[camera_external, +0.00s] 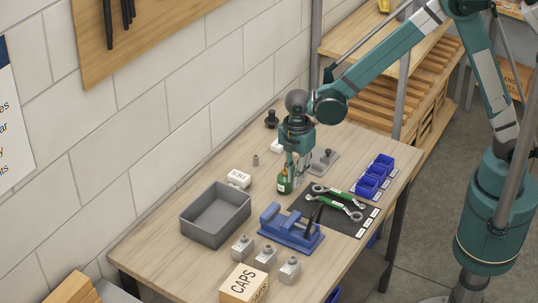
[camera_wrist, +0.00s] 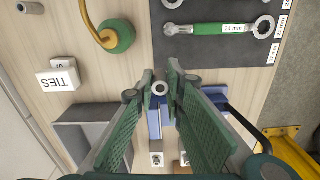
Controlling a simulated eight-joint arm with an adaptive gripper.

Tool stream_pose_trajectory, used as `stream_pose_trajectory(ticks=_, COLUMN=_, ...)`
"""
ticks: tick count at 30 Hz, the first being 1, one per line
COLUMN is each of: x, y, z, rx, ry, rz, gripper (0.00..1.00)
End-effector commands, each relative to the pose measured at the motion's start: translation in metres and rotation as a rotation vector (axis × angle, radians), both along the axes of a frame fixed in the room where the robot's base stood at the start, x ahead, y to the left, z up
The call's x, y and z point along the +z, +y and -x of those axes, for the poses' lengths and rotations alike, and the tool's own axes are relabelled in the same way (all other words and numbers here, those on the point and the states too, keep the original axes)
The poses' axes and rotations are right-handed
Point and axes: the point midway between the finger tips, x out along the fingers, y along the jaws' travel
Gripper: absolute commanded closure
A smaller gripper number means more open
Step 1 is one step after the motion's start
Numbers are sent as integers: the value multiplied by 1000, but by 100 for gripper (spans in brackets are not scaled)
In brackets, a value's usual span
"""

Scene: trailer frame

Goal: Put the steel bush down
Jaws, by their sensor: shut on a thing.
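The steel bush (camera_wrist: 160,88) shows end-on as a small pale ring between the fingertips of my gripper (camera_wrist: 160,85) in the wrist view. My gripper is shut on it. In the external view my gripper (camera_external: 299,182) hangs over the middle of the workbench, beside the green oil can; the bush cannot be made out there. A second small grey cylinder (camera_external: 255,160) stands on the bench near the wall, and it also shows at the top left of the wrist view (camera_wrist: 30,8).
A blue vise (camera_external: 290,230) stands in front of my gripper. A grey bin (camera_external: 214,215), a white TIES box (camera_external: 239,178), a green oil can (camera_external: 284,184) and a dark mat (camera_external: 346,221) with two green spanners surround it. Blue trays (camera_external: 374,174) line the right edge. Bare wood (camera_external: 170,240) shows front left.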

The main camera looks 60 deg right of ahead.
Motion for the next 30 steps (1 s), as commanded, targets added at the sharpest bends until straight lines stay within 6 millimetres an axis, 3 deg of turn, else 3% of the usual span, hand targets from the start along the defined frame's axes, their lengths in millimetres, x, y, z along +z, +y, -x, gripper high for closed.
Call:
stream_pose_trajectory(ticks=5, x=0, y=9, z=-9, rx=0, ry=0, rz=0, gripper=100)
stream_pose_trajectory(ticks=11, x=2, y=35, z=-33, rx=-1, ry=-1, rz=0, gripper=100)
stream_pose_trajectory(ticks=30, x=5, y=171, z=-132, rx=-14, ry=-3, rz=0, gripper=100)
